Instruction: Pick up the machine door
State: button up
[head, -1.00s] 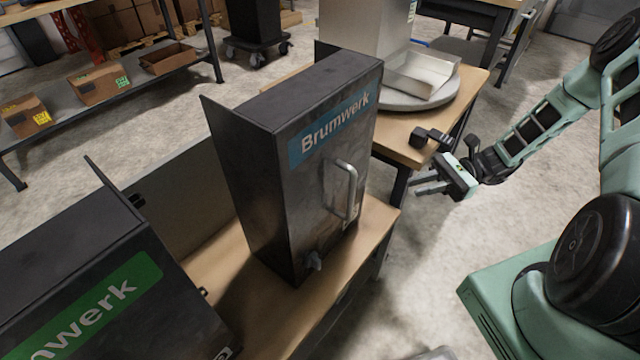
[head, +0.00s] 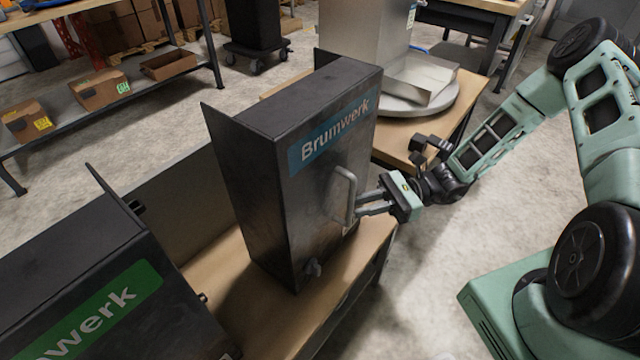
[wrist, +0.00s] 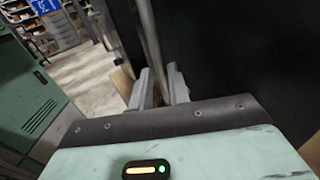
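The machine door is the dark metal front (head: 312,215) of the blue-labelled "Brumwerk" dispenser, seen in the head view. It carries an upright silver bar handle (head: 345,195) on its right side. The dark door surface (wrist: 225,45) fills the right of that view.
The dispenser stands on a wooden bench (head: 372,240). A green-labelled dispenser (head: 110,290) is at the lower left. Behind is another table with a round metal plate (head: 440,100) and a silver tray (head: 415,80). Open floor lies right of the bench.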

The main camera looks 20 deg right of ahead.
aim_at(349, 224)
jog(key=a, duration=0.3)
jog(key=shift+a+r, duration=0.1)
jog(key=shift+a, duration=0.05)
grip_shut()
jog(key=shift+w+r, duration=0.1)
dwell(1.2)
